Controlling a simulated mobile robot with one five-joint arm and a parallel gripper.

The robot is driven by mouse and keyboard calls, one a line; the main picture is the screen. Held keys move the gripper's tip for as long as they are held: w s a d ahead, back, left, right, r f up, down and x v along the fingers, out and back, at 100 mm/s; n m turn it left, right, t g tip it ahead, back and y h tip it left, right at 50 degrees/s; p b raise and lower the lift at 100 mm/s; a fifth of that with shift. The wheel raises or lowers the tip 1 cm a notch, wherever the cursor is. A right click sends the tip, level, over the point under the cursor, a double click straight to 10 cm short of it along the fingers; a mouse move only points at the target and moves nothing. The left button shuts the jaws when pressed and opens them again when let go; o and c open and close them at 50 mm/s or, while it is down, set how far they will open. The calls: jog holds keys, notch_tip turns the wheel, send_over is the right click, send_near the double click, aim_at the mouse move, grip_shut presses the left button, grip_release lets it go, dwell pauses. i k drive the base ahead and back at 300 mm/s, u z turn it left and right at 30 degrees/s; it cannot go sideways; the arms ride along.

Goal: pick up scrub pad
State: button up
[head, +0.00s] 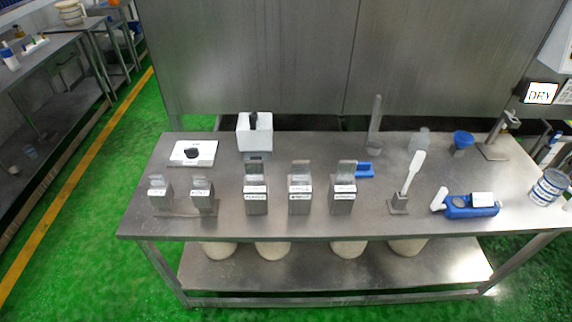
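No thing in the head view can be told for certain as the scrub pad. A small, flat blue piece (366,170) lies on the steel table (270,221) behind the right one of the labelled metal holders, which hides part of it. A small black object (191,153) sits on a white plate (207,147) at the table's back left. Both are too small to identify. My gripper and arm are not in view.
Several labelled metal holders (256,203) stand along the front. A white-handled tool in a stand (398,205), a blue tray (472,213) and a blue cup (462,142) are at right. A white box (243,130) stands at back. Green floor (80,250) is clear at left.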

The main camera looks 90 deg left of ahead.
aim_at(363, 169)
jog(key=z, duration=5.9)
jog(key=k, duration=2.1)
jog(key=z, duration=1.2)
